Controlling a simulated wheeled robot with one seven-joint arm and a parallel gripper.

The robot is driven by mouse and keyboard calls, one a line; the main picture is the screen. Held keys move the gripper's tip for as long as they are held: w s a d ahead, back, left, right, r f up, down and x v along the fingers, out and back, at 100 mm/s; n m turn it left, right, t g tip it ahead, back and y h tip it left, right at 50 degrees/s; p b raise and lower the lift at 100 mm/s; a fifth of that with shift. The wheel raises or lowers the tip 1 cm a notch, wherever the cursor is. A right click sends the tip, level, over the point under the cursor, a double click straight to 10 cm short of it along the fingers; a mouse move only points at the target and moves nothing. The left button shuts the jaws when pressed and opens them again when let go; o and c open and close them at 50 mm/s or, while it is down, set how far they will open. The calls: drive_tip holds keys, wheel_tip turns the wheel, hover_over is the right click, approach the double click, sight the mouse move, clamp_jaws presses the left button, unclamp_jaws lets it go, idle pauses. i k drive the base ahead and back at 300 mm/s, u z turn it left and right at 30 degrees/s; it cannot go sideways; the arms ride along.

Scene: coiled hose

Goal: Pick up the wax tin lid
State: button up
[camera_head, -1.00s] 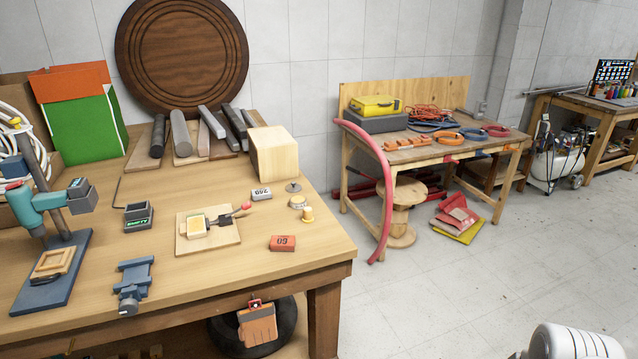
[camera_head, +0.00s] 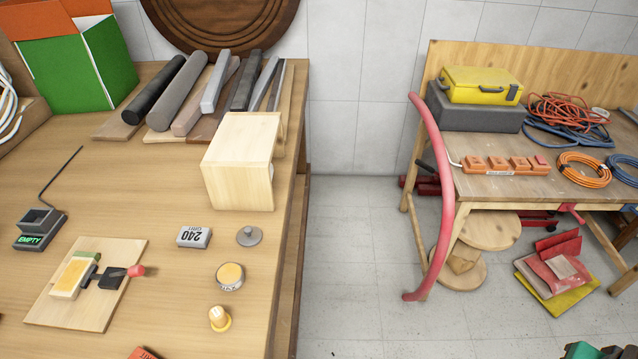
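The wax tin lid looks to be the small round grey lid (camera_head: 249,236) with a knob on top. It lies flat on the wooden workbench (camera_head: 130,200), near its right edge. The open round wax tin (camera_head: 230,277), with yellow wax and a label on its side, stands just in front of it, apart from it. My gripper cannot be made out in this view. Nothing touches or covers the lid.
A grey 240 grit block (camera_head: 194,237) lies left of the lid, and a pale wooden block (camera_head: 240,165) stands behind it. A small wooden knob (camera_head: 220,318) stands in front of the tin. Grey floor (camera_head: 350,260) is clear between the bench and the other table (camera_head: 520,180).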

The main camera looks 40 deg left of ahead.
sight(249, 237)
drive_tip(key=i, duration=1.15)
drive_tip(key=u, duration=2.35)
drive_tip(key=i, duration=0.85)
drive_tip(key=u, duration=3.55)
